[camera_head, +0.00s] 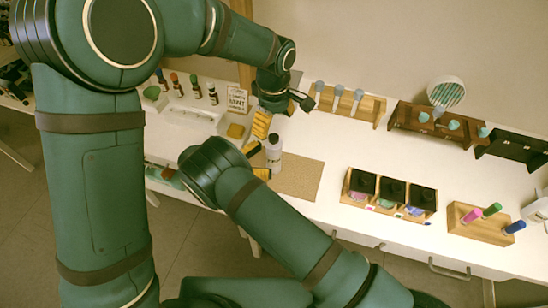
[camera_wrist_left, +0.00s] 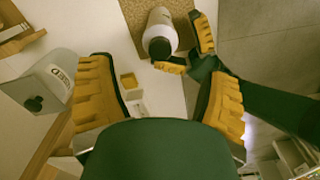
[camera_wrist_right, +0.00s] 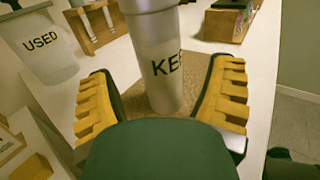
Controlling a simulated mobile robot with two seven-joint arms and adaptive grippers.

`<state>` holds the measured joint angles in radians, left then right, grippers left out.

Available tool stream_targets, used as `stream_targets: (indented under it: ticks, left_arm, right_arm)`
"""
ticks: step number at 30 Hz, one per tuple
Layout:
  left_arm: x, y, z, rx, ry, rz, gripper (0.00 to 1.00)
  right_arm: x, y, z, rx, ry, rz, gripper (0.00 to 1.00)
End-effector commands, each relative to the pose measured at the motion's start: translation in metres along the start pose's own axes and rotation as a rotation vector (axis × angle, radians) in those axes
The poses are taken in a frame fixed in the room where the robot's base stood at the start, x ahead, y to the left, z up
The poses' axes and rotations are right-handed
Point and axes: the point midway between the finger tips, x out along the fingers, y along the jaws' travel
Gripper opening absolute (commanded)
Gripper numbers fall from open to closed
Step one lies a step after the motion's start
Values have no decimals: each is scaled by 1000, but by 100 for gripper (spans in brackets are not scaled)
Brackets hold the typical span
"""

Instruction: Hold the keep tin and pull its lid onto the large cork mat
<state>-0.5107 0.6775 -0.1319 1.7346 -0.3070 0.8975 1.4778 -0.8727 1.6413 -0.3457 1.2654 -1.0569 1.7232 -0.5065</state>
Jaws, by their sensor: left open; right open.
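The keep tin (camera_head: 274,155) stands upright on the large cork mat (camera_head: 302,178), near the mat's left edge. It is pale grey, with "KE" readable in the right wrist view (camera_wrist_right: 163,85). Its darker top (camera_wrist_left: 160,47) shows in the left wrist view; I cannot make out the lid's edge. My right gripper (camera_head: 257,161) is open, its yellow fingers on either side of the tin, with gaps visible in the right wrist view. My left gripper (camera_head: 281,111) is open and empty, above and behind the tin in the head view.
A tin marked "USED" (camera_wrist_right: 40,48) stands beside the left gripper. A small yellow block (camera_head: 235,131) lies left of the mat. A bottle rack (camera_head: 372,108) stands behind, and a box of dark compartments (camera_head: 390,192) to the right. The mat's right part is clear.

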Motion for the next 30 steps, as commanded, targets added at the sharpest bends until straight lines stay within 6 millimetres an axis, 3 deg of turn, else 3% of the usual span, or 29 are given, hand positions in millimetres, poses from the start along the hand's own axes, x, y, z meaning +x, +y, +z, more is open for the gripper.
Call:
stream_targets:
  ticks: [4,10,23,26,30]
  left_arm:
    - [0,0,0,0,0,0,78]
    - [0,0,0,0,0,0,78]
    - [0,0,0,0,0,0,78]
    - [0,0,0,0,0,0,78]
    - [0,0,0,0,0,0,78]
  right_arm:
    - [26,0,0,-1,0,-2,81]
    - [47,0,0,1,-1,0,81]
    - [55,0,0,1,0,1,81]
    - [55,0,0,1,0,1,50]
    - [55,0,0,1,0,1,0]
